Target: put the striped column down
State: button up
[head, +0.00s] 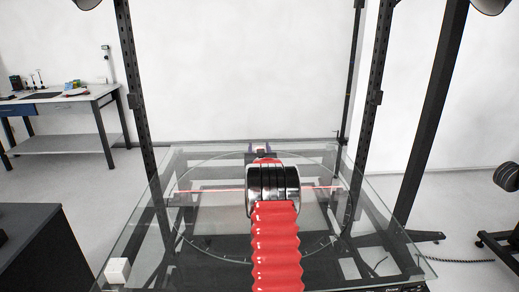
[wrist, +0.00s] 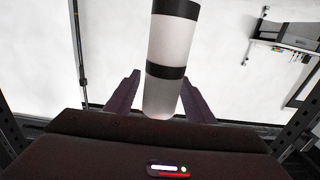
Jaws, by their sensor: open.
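The striped column (wrist: 170,45), pale grey with black bands, shows in the wrist view between the two dark purple fingers of my gripper (wrist: 160,78). The fingers are open, one on each side of it, and its top end runs out of the picture. It leans slightly in that view. In the head view my gripper (head: 264,148) is at the far side of the glass turntable, mostly behind my red arm. The column is hidden there, and I cannot tell what its foot rests on.
The glass table (head: 145,235) carries a round turntable ring with a thin red line across it. A white cube (head: 118,270) sits at its near left corner. Black uprights (head: 135,95) stand on both sides. A workbench (head: 65,98) is at the back left.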

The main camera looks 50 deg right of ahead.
jog(key=shift+r, duration=0.15)
jog(key=v, duration=1.2)
dwell(0.3)
dwell(0.7)
